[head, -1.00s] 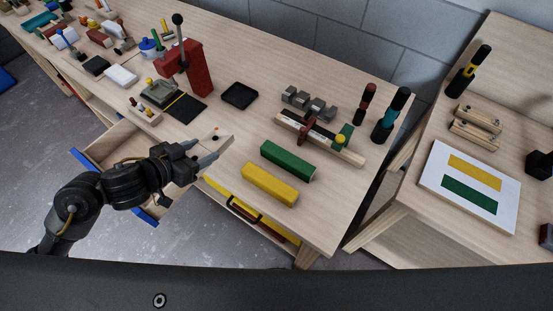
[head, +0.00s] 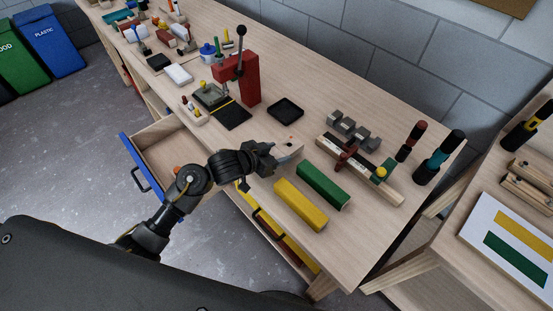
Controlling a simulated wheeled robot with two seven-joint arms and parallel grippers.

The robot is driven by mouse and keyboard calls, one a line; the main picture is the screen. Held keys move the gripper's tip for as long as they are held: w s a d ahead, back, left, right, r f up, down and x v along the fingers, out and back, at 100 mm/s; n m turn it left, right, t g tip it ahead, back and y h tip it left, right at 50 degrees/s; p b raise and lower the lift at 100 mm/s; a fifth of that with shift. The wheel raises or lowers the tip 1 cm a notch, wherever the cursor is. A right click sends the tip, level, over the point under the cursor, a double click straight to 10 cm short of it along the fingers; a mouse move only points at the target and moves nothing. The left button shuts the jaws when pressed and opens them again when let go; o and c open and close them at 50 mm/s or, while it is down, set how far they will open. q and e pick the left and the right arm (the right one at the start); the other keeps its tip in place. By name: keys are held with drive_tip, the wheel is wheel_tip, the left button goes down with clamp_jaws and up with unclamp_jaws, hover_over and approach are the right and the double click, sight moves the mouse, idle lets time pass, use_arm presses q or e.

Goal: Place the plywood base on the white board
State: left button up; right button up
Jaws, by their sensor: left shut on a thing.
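My left gripper (head: 277,152) is shut on a thin light wood piece, apparently the plywood base (head: 290,147), at the bench's front edge. Its pale colour blends with the bench top, so its outline and height above the bench are hard to tell. The white board (head: 474,232) lies on the side table at the right, partly cut off by the picture edge. It bears a yellow and a green rectangle. A yellow batten (head: 300,204) and a green batten (head: 323,186) lie on the bench, right of the gripper. My right gripper is out of view.
A red press (head: 250,80), a black tray (head: 286,108) and a clamp fixture (head: 360,165) stand on the bench. An open drawer (head: 165,152) juts out at left. Dark-handled tools (head: 438,157) stand at the bench's right end. A gap separates bench and side table.

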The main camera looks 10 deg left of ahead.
use_arm(q)
wheel_tip(320, 180, down, 3)
drive_tip(key=shift+d+f+p, duration=0.1)
drive_tip(key=shift+d+p, duration=0.05)
drive_tip(key=shift+p, duration=0.25)
drive_tip(key=shift+w+f, duration=0.1)
drive_tip(key=shift+f, duration=0.05)
drive_tip(key=shift+f, duration=0.1)
drive_tip(key=o, duration=1)
